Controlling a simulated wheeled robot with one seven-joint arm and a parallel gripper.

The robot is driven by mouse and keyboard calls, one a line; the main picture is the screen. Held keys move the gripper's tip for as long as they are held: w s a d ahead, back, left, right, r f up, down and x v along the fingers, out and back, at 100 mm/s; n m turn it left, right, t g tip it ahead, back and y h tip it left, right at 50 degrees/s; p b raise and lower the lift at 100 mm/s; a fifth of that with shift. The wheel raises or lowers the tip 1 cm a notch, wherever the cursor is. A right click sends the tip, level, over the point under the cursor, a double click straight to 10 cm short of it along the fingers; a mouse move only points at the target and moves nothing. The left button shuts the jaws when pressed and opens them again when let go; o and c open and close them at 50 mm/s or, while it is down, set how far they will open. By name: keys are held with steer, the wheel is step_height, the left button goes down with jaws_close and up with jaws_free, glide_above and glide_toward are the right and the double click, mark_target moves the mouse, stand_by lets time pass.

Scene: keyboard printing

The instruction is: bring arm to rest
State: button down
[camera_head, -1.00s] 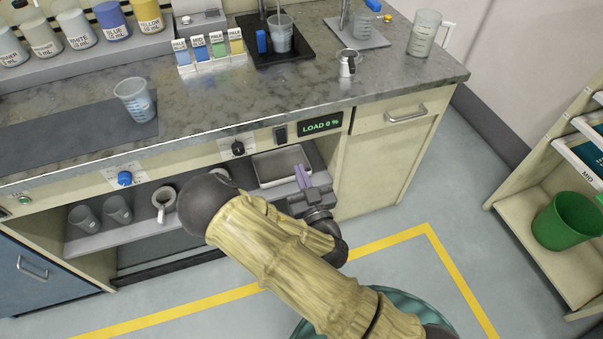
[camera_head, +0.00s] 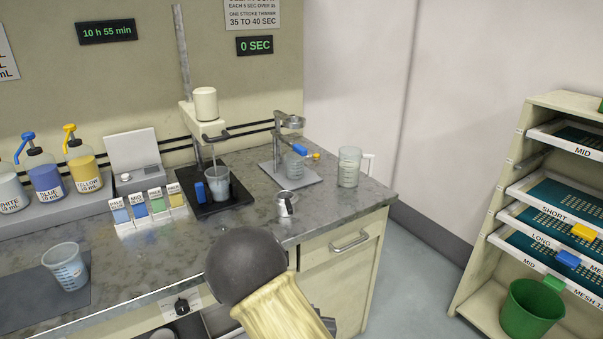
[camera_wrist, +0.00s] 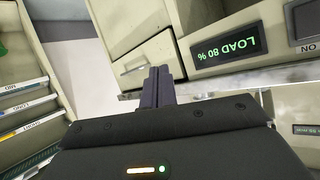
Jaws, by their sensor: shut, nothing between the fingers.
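My gripper (camera_wrist: 157,86) shows in the wrist view with its two dark fingers together and nothing between them. It is in front of the bench, and the drawer front (camera_wrist: 145,62) and the lit load display (camera_wrist: 228,45) lie beyond the fingertips. The wrist view is turned, so the display text appears upside down; it seems to read LOAD 80 %. In the head view my arm rises from the bottom middle in front of the bench's front edge, and the fingers are hidden or out of frame there.
The bench top (camera_head: 150,260) carries a beaker (camera_head: 65,266), a stirrer with a cup (camera_head: 217,186), a small metal cup (camera_head: 286,204) and a jug (camera_head: 349,167). A shelf rack (camera_head: 490,215) and green bin (camera_head: 531,309) stand right. Floor between bench and rack looks clear.

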steer(key=s+d+r+n+g, duration=0.2)
steer(key=s+d+r+g, duration=0.85)
steer(key=s+d, duration=0.4)
steer(key=w+a+p+v, duration=0.1)
steer(key=w+p+v, duration=0.1)
steer(key=p+v, duration=1.3)
steer(key=shift+r, duration=0.65)
steer(key=shift+a, duration=0.1)
stand_by(0.9)
